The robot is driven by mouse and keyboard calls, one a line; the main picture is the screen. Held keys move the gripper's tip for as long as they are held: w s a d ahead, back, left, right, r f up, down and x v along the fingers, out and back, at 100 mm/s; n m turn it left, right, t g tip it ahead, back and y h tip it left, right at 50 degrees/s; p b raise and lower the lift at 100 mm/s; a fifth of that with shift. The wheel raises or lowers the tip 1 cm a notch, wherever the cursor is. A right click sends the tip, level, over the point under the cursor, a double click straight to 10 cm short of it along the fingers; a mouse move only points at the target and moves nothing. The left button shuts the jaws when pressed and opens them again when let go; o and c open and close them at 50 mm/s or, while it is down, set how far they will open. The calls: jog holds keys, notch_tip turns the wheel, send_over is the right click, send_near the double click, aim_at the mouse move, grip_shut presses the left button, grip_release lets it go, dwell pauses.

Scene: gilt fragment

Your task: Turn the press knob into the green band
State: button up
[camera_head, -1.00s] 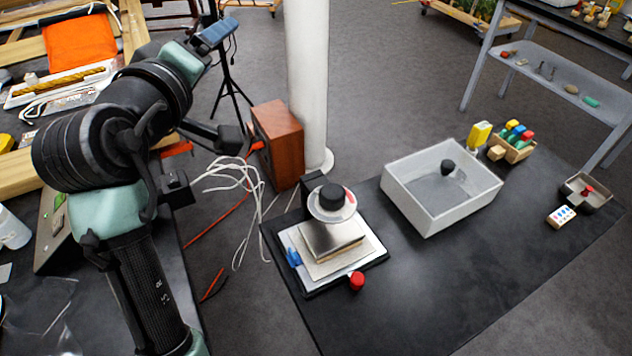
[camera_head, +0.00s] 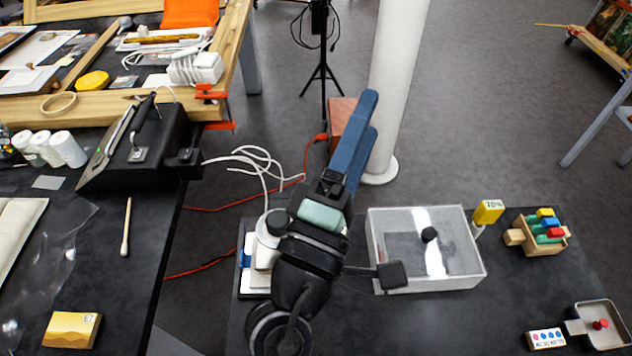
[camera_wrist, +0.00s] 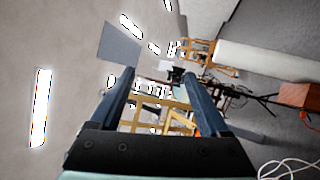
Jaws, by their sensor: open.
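The press (camera_head: 250,280) stands at the left of the dark table, mostly hidden behind my arm in the head view. Its black knob (camera_head: 276,221) shows at the top, above a pale round dial (camera_head: 266,234) that is partly covered. I cannot make out the green band. My gripper (camera_head: 368,112) has blue fingers pointing up and away, to the right of and beyond the knob, apart from it. In the wrist view my gripper (camera_wrist: 158,76) is open and empty, facing the room and ceiling lights. The press is not in the wrist view.
A wooden box of coloured blocks (camera_head: 540,235) and a small tray (camera_head: 597,325) are farther right. A white column (camera_head: 393,90) rises behind the table.

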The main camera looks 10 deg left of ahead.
jog(key=s+a+f+n+g+y+p, duration=0.25)
jog(key=s+a+f+n+y, duration=0.25)
jog(key=f+n, duration=0.7)
jog(key=n+g+y+p, duration=0.2)
jog(key=n+y, duration=0.1)
jog(key=n, duration=0.8)
send_near(279, 212)
jog(key=shift+t, duration=0.25)
jog(key=x, duration=0.4)
jog(key=f+p+x, duration=0.1)
jog(key=x, duration=0.3)
jog(key=p+x, duration=0.1)
jog(key=x, duration=0.2)
jog(key=shift+w+a+f, duration=0.2)
jog(key=shift+w+f, duration=0.1)
jog(key=shift+w, duration=0.05)
jog(key=shift+c, duration=0.3)
grip_shut()
jog(key=shift+p, duration=0.3)
